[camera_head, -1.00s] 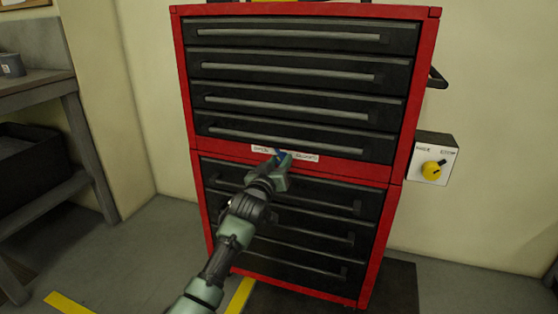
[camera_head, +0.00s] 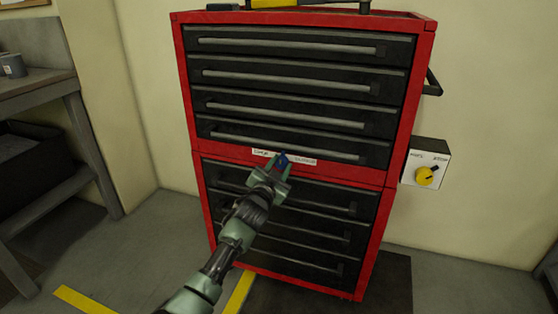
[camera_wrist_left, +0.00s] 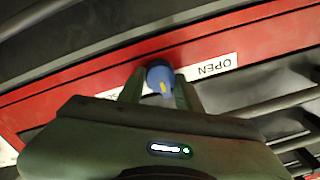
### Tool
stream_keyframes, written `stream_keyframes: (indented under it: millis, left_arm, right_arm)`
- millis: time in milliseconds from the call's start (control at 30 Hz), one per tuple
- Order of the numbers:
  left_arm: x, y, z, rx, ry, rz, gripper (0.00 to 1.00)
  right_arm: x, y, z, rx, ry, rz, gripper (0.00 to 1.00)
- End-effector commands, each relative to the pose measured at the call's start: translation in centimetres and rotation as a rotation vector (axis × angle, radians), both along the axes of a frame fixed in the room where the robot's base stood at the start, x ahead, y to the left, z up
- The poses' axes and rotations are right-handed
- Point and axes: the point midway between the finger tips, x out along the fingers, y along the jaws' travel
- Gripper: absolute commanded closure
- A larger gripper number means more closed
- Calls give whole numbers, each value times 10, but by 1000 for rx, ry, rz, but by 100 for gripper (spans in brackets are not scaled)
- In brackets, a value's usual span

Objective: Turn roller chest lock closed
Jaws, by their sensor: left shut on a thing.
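The red roller chest (camera_head: 413,120) with black drawers stands in front of me. Its lock is a blue knob (camera_wrist_left: 158,75) with a yellow mark, on the red strip between the upper and lower drawers. A white label strip (camera_head: 303,162) lies behind the knob; in the wrist view, "OPEN" (camera_wrist_left: 214,66) reads upside down to the knob's right. The label's other end is mostly hidden by a finger. My left gripper (camera_head: 280,167) is shut on the blue knob, with one finger on each side in the left wrist view (camera_wrist_left: 158,88). My right gripper is not in view.
A dark side handle (camera_head: 433,83) sticks out there. A workbench (camera_head: 50,85) stands at the left. Long drawer handles run above and below the lock.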

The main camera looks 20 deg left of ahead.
Motion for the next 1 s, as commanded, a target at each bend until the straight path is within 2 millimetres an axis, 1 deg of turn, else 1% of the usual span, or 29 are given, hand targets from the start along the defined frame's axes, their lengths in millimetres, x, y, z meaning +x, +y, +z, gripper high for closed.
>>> stream_keyframes:
  millis: [33,200,400,700,800,1000]
  left_arm:
    - [0,0,3,47,-3,-1,100]
    - [0,0,2,208,-10,1,100]
    - [0,0,2,395,-16,0,100]
    - [0,0,2,626,-26,0,100]
    - [0,0,2,681,-28,1,100]
    - [0,0,2,755,-31,2,100]
  right_arm:
    - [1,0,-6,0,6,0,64]
    - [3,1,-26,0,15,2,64]
    - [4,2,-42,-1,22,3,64]
    - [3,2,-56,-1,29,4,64]
    - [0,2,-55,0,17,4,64]
    - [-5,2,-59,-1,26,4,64]
